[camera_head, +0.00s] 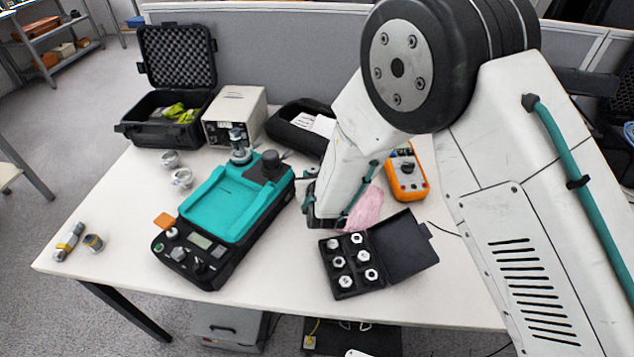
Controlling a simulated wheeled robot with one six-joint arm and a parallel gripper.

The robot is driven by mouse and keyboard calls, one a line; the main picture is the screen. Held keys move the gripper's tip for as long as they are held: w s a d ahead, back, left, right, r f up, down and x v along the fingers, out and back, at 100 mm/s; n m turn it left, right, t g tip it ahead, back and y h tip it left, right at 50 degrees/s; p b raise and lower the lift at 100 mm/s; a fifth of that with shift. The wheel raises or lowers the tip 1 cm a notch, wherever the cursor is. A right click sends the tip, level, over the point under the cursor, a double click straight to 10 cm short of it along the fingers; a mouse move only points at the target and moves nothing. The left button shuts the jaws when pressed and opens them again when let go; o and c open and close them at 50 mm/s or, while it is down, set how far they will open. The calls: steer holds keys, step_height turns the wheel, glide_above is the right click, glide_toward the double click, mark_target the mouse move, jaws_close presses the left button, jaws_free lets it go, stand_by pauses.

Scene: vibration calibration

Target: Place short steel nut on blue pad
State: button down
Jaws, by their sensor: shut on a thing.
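My gripper (304,196) is beside the right edge of the teal-topped device, left of the pink cloth and above the table. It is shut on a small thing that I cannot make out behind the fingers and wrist. The only blue-like pad I see is the flat teal top (228,198) of the black device, and its middle looks bare. An open black case (330,289) in front of my gripper holds several steel nuts (339,262) in its slots. I cannot tell which is the short one.
The case lid (405,245) lies open to the right. A pink cloth (366,208) and an orange meter (406,174) are behind it. A beige box (236,112) and an open black toolbox (165,128) stand at the back left.

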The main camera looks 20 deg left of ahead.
steer(key=shift+f, duration=1.45)
steer(key=shift+f, duration=0.1)
steer(key=c, duration=1.4)
jaws_free()
steer(key=shift+o, duration=0.2)
steer(key=v, duration=1.2)
